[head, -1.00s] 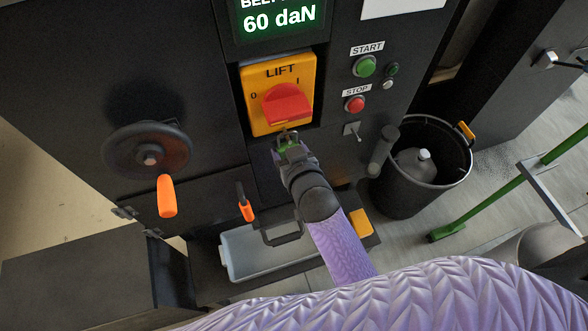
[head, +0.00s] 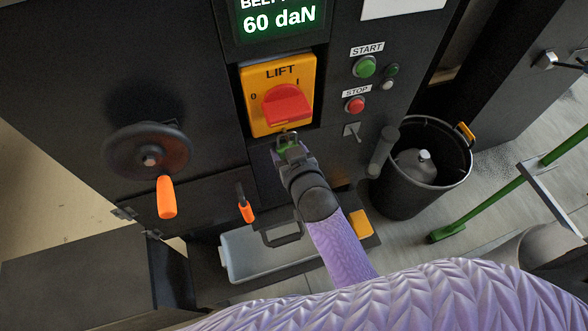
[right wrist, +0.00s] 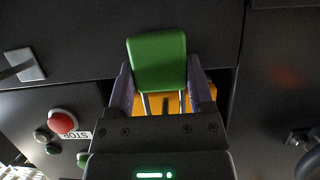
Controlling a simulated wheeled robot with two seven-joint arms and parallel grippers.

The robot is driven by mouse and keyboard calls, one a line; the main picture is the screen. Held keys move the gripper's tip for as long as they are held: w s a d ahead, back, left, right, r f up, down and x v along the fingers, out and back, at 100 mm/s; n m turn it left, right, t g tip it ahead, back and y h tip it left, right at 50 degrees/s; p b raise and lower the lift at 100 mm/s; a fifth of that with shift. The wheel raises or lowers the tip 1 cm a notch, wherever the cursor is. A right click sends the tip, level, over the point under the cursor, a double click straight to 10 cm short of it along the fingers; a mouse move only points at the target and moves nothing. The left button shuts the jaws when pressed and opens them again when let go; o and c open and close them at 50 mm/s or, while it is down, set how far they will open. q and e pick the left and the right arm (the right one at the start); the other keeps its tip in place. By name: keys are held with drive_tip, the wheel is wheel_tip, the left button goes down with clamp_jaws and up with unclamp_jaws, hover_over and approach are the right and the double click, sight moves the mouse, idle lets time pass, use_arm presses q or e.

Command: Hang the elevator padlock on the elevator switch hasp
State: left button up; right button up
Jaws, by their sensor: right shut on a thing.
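The elevator switch (head: 287,104) is a red knob on a yellow plate (head: 257,112) marked LIFT, 0 and I, on the dark cabinet front. My right gripper (head: 291,152) is just below the plate's lower edge, shut on the green padlock (head: 283,143). In the right wrist view the padlock body (right wrist: 158,62) sits between the two fingers, its metal shackle pointing toward the yellow plate (right wrist: 172,103). The hasp is small and largely hidden at the plate's bottom edge; I cannot tell whether the shackle is through it. My left gripper is not in view.
A black handwheel with an orange handle (head: 167,197) juts out at left. START (head: 365,66) and STOP (head: 355,105) buttons sit right of the switch. Below are a grey tray (head: 226,262) and a black bin (head: 400,200). A green-railed frame (head: 480,208) stands at right.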

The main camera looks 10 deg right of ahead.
drive_tip(key=shift+f, duration=0.15)
drive_tip(key=o, duration=1)
drive_tip(key=shift+o, duration=1.6)
drive_tip(key=p+v, duration=0.2)
drive_tip(key=v, duration=0.8)
drive_tip(key=shift+p, duration=0.35)
